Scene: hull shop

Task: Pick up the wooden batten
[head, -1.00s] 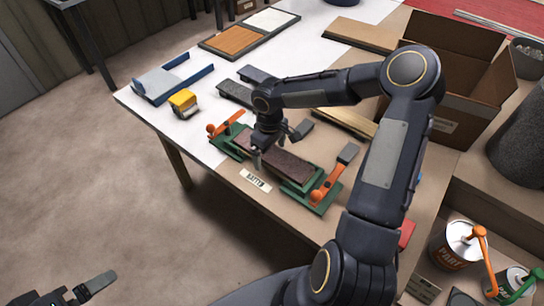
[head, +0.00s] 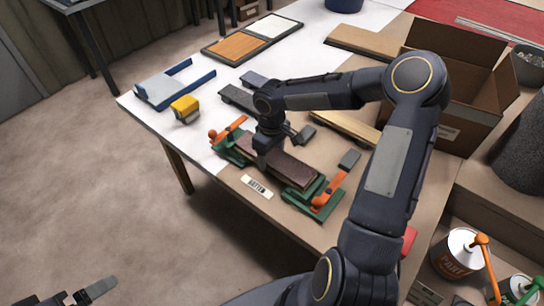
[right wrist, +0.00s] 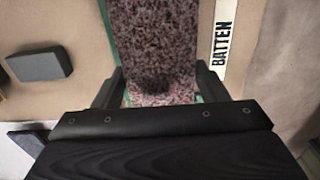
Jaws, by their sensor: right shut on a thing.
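The batten (head: 292,168) is a dark reddish-brown speckled bar at a green fixture with orange-handled clamps, beside a label reading BATTEN. My right gripper (head: 266,158) comes down from above and is shut across the bar, left of its middle. In the right wrist view the bar (right wrist: 155,45) runs between the two fingers, with green showing along its edge. I cannot tell how far it is clear of the fixture. My left gripper (head: 92,290) is at the bottom left, away from the table and partly cut off.
The green fixture (head: 310,207) has orange clamp handles at both ends. A yellow block (head: 185,106), a blue-edged tray (head: 170,88) and grey blocks lie behind it. An open cardboard box (head: 440,120) stands at the right. Paint cans (head: 462,262) are at the lower right.

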